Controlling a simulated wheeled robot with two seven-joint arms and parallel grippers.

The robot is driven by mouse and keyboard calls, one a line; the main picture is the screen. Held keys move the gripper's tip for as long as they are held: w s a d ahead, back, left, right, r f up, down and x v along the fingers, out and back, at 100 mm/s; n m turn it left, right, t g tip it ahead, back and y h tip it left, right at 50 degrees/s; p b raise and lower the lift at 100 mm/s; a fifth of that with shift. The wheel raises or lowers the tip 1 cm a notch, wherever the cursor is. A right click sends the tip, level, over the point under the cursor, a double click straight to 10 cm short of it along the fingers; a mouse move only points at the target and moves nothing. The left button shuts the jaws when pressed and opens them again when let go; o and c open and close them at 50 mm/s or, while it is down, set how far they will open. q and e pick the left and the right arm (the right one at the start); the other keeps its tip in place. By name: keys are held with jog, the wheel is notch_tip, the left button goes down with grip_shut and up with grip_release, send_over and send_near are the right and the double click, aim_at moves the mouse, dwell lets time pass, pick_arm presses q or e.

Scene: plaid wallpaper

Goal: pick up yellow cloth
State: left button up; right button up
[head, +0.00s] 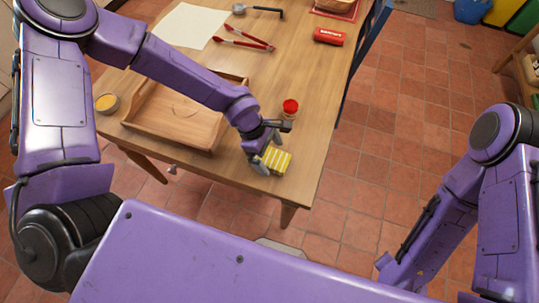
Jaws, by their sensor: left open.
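The yellow cloth (279,160), striped yellow and white, lies near the front right corner of the wooden table (300,185). My left gripper (264,165) is right at the cloth's left side, pointing down, with its fingers close to or around that edge. It is open; I cannot tell whether a finger touches the cloth. My right arm is at the right of the view, off the table, and its gripper is hidden or outside the picture.
A jar with a red lid (290,107) stands just behind the cloth. A wooden tray (170,126) sits to the left, with a small yellow-filled bowl (107,104) beside it. Red tongs (246,40), a ladle (258,11), white paper (192,25) and a red packet (329,36) lie farther back.

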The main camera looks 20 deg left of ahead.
aim_at(271, 157)
pick_arm(q)
jog(key=shift+s+d+f, duration=0.1)
jog(key=shift+d+f, duration=0.25)
jog(key=shift+f, duration=0.05)
jog(key=shift+a+f, duration=0.1)
jog(key=c, duration=1.1)
jog(key=shift+o, duration=0.2)
notch_tip(271, 157, up, 10)
